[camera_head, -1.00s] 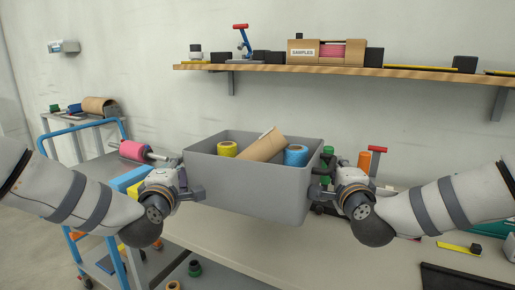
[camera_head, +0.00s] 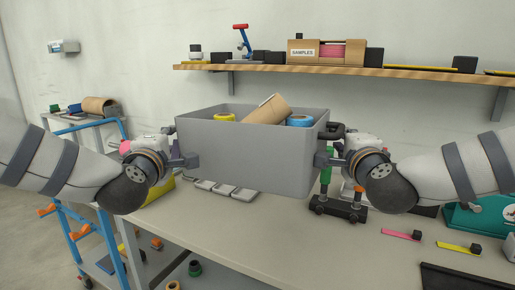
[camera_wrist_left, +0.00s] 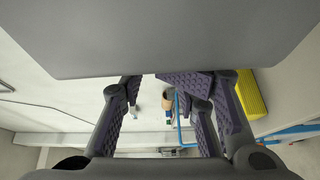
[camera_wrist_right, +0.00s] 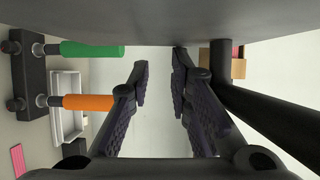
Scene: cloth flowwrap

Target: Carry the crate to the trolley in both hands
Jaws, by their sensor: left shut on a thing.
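The grey crate (camera_head: 250,162) is held up above the bench, roughly level. A yellow roll (camera_head: 224,118), a brown cardboard tube (camera_head: 266,109) and a blue roll (camera_head: 299,121) show inside it; its floor is hidden. My left gripper (camera_head: 188,161) is shut on the crate's left end. My right gripper (camera_head: 325,158) is at the crate's right end; in the right wrist view its fingers (camera_wrist_right: 160,82) reach under the crate's edge, and their grip is hard to make out. The blue-framed trolley (camera_head: 85,128) stands at the left, partly hidden by my left arm.
A wooden shelf (camera_head: 420,75) with boxes runs along the wall above the crate. On the bench (camera_head: 240,222), a black stand with green and orange handles (camera_head: 338,208) stands below the crate's right end. Pink and yellow strips (camera_head: 400,235) lie farther right.

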